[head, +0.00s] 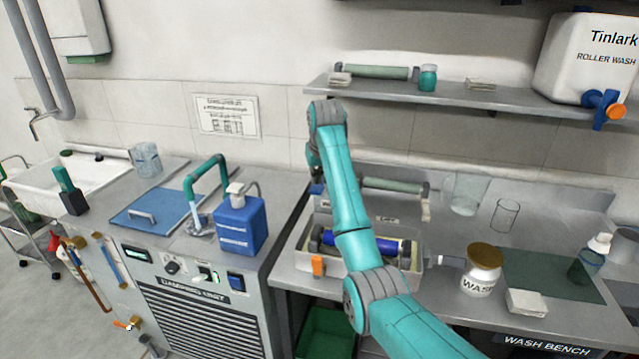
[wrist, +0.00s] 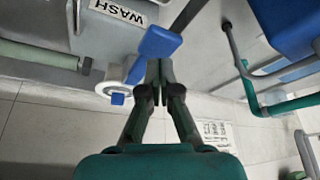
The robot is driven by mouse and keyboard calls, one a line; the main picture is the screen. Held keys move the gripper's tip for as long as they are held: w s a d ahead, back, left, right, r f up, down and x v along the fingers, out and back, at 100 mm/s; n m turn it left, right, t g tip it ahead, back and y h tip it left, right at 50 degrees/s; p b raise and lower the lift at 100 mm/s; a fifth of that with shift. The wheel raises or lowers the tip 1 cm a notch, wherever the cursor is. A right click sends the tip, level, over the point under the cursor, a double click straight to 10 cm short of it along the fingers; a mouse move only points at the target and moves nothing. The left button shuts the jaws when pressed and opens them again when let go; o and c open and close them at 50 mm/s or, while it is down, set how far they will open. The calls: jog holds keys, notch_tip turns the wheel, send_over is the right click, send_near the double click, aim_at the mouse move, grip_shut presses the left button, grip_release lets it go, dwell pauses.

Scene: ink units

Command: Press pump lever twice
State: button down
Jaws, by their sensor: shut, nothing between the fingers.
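The pump lever shows in the wrist view as a blue paddle (wrist: 160,42) with a pale ring-shaped part (wrist: 110,82) beside it. In the head view only a small blue patch of what looks like it (head: 316,188) shows at the left edge of the wash bench, next to my arm. My gripper (wrist: 157,64) is shut and empty, its fingertips close to the paddle's near end in the wrist view. I cannot tell whether they touch it. In the head view my arm hides most of this spot.
A blue container (head: 240,226) and a teal bent pipe (head: 207,172) stand to the left on the damping unit. A tray (head: 340,271) with rollers, a WASH jar (head: 482,270) and a green mat (head: 548,274) are on the bench. A shelf (head: 450,96) runs above.

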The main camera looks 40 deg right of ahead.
jog(key=shift+r, duration=0.1)
notch_tip(320, 180, up, 6)
jog(key=shift+f, duration=0.1)
dwell(0.8)
dwell(0.4)
